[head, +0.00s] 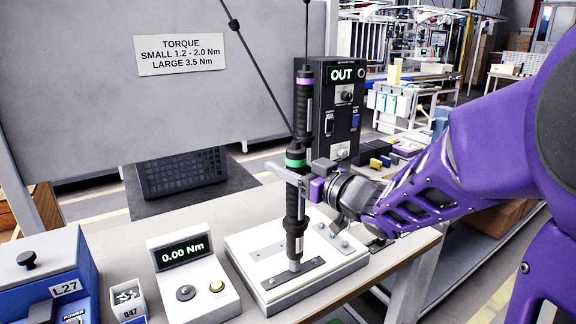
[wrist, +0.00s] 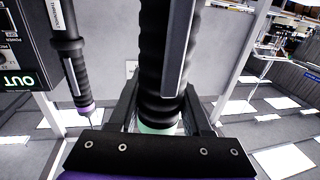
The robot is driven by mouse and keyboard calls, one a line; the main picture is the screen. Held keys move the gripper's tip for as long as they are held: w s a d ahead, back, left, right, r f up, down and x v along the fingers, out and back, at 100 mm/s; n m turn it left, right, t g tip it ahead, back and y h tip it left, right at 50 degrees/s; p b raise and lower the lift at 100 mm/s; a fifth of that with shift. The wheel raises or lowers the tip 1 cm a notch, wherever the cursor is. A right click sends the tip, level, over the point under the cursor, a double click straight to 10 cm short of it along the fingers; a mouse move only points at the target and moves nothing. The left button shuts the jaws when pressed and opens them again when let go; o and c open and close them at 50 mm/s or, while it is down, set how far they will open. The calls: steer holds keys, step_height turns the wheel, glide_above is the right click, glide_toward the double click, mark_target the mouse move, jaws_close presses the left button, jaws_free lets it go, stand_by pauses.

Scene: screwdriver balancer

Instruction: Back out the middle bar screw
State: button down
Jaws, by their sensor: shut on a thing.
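My gripper (head: 288,173) is shut on the green-banded screwdriver (head: 294,212), just below its green band. The driver hangs from a cable and stands about upright. Its lower end is at the middle of the dark front bar (head: 312,266) on a white block (head: 347,264). The driver hides the middle screw, and I cannot tell whether its bit is seated. Small screw heads show near the bar's two ends. In the wrist view the dark driver body (wrist: 165,60) runs between my two fingers (wrist: 160,112).
A purple-banded screwdriver (head: 304,100) hangs close behind. A control box (head: 345,120) reads OUT. The torque meter (head: 190,280) reads 0.00 Nm. A screw bin (head: 127,300) and blue box L27 (head: 45,280) stand at left. A second, grey bar (head: 333,238) lies on the block.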

mark_target(294, 142)
steer(key=shift+d+f, duration=0.1)
steer(key=shift+f, duration=0.4)
step_height(294, 142, up, 6)
steer(key=p, duration=0.5)
steer(key=shift+r+p, duration=0.25)
steer(key=shift+p, duration=0.15)
steer(key=shift+w, duration=0.1)
